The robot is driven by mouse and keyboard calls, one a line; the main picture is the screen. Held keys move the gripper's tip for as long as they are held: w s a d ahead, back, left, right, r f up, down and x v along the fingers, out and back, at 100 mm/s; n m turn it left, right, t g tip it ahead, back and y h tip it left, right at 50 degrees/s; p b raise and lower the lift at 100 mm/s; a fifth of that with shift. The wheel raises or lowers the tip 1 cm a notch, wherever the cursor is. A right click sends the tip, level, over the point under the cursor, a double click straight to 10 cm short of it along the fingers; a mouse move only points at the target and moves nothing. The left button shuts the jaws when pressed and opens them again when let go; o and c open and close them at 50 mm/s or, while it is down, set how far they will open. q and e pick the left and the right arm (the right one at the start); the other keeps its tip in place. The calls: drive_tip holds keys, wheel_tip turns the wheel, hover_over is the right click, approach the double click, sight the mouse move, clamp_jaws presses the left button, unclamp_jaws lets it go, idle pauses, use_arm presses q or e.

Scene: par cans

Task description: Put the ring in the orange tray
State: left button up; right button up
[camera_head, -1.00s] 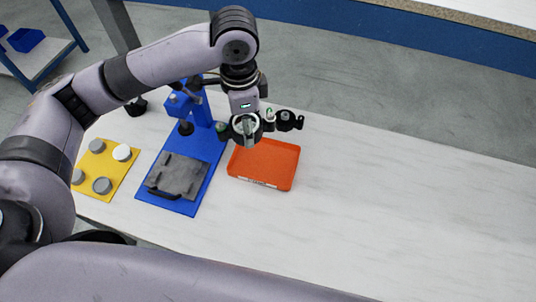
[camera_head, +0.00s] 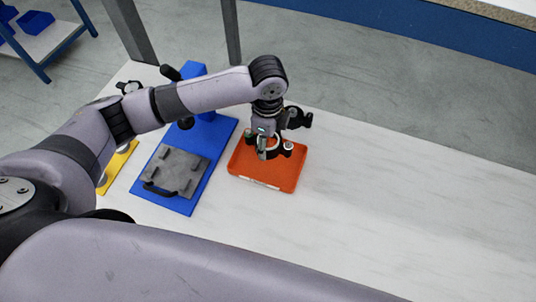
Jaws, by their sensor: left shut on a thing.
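The orange tray (camera_head: 286,178) lies on the white table right of the blue fixture. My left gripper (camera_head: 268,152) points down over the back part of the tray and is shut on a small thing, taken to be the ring. The ring is mostly hidden by the fingers, so its outline is not clear. I cannot tell whether it touches the tray floor. The visible tray floor in front of the gripper is bare. My right gripper is not in view.
A blue fixture (camera_head: 208,166) with a grey plate (camera_head: 176,172) and a black handle stands left of the tray. A yellow board (camera_head: 117,166) is partly hidden behind my left arm. The table (camera_head: 400,215) right of the tray is clear.

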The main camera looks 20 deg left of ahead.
sight(268, 161)
use_arm(q)
drive_tip(key=shift+f, duration=3.9)
drive_tip(key=shift+f, duration=0.15)
drive_tip(key=o, duration=1.1)
wheel_tip(268, 161, up, 12)
drive_tip(key=shift+r, duration=0.2)
